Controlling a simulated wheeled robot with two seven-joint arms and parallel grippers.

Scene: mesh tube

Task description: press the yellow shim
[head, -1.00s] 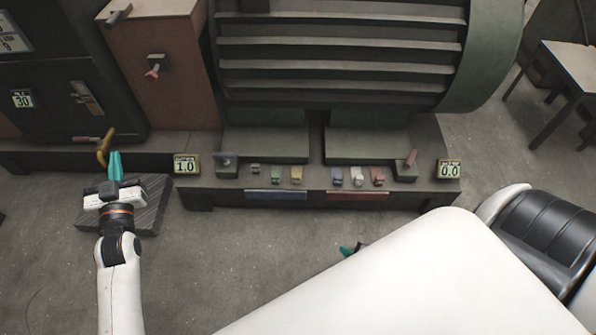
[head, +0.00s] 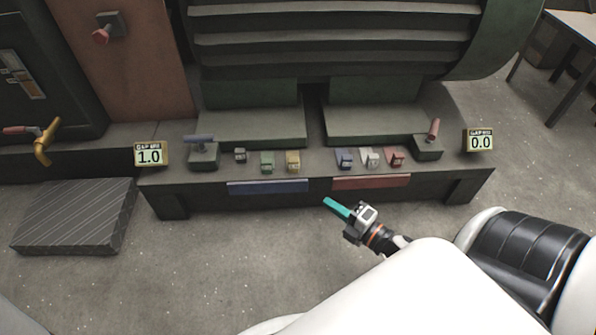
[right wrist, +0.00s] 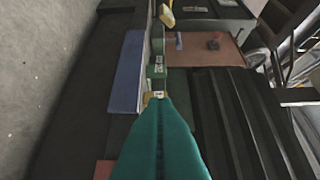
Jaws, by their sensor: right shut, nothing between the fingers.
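The yellow shim (head: 293,161) stands on the dark bench ledge in the head view, just right of the green shim (head: 267,162). My right gripper (head: 327,201) is shut and empty, its teal fingers pointing up and left. In the head view it is below and right of the yellow shim, in front of the ledge and apart from it. In the right wrist view the shut fingers (right wrist: 158,100) hide most of the yellow shim (right wrist: 147,97), and the green shim (right wrist: 158,70) shows beyond it. My left gripper is out of view.
A small dark block (head: 240,155) stands left of the green shim. Blue (head: 344,158), white (head: 369,157) and red (head: 394,157) shims stand to the right. Blue (head: 268,187) and red (head: 371,182) plates are on the ledge front. Gap displays read 1.0 (head: 149,154) and 0.0 (head: 480,140).

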